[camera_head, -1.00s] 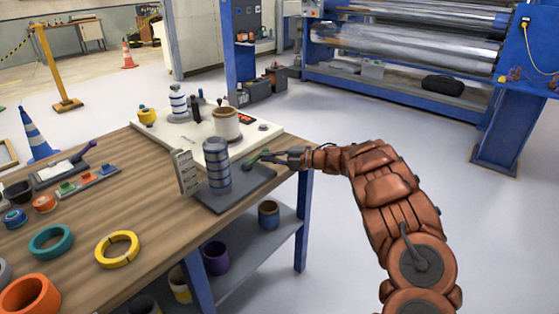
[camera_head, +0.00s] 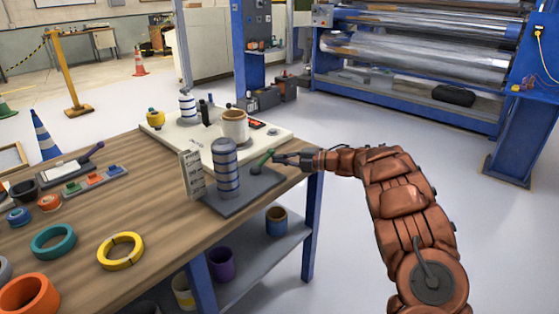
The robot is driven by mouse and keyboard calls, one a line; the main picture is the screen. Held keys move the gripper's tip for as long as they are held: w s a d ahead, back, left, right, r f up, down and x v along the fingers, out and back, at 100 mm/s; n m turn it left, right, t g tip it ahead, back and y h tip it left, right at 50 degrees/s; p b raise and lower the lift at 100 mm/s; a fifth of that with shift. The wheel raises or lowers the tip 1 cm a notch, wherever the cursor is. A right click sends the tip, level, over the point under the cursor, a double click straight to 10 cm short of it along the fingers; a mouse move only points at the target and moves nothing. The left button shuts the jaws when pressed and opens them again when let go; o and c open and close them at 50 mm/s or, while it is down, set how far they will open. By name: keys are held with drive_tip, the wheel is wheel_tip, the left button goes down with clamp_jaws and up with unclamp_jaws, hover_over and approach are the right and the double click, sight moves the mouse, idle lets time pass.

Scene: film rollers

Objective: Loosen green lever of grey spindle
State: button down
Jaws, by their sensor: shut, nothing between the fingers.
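The grey spindle (camera_head: 225,168), a banded upright cylinder, stands on a dark grey base plate (camera_head: 232,207) near the table's right edge. The green lever (camera_head: 262,162) is to the right of the spindle and slants up to the right. My gripper (camera_head: 278,159) is shut, with its tips at the lever's upper end. I cannot tell whether they touch it. The lever's lower end meets a small dark part above the plate.
A grey slotted plate (camera_head: 191,174) stands left of the spindle. Behind is a white board (camera_head: 200,140) with a cup (camera_head: 235,124) and a striped cylinder. Yellow (camera_head: 119,250) and teal (camera_head: 54,241) rings lie on the wooden table. Free floor lies to the right.

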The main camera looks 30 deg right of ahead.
drive_tip(key=shift+s+d, duration=0.1)
drive_tip(key=shift+s, duration=0.3)
drive_tip(key=s, duration=0.1)
drive_tip(key=s+d+b, duration=0.1)
drive_tip(key=shift+s+d+r, duration=0.15)
drive_tip(key=shift+s+r, duration=0.15)
drive_tip(key=shift+r, duration=0.1)
drive_tip(key=s+d+r, duration=0.1)
drive_tip(key=s+d, duration=0.3)
drive_tip(key=d, duration=0.4)
